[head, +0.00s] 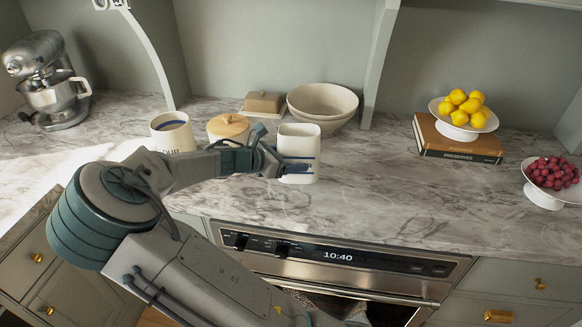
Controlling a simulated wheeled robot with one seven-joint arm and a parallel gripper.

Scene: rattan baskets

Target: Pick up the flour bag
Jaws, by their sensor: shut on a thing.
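My gripper (285,152) is shut on a white, squarish container with blue stripes (301,142). One finger crosses its front and the other is by its left side. The container is upright on or just above the marble counter; I cannot tell which. I see no readable label on it. I cannot tell for sure which of the two is the flour bag.
A wooden-lidded jar (228,126) stands close behind my wrist. A butter dish (263,104) and beige bowls (322,103) are behind. Books (457,146) under a lemon stand (462,117) and a berry stand (549,182) are right. The right middle counter (400,185) is clear.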

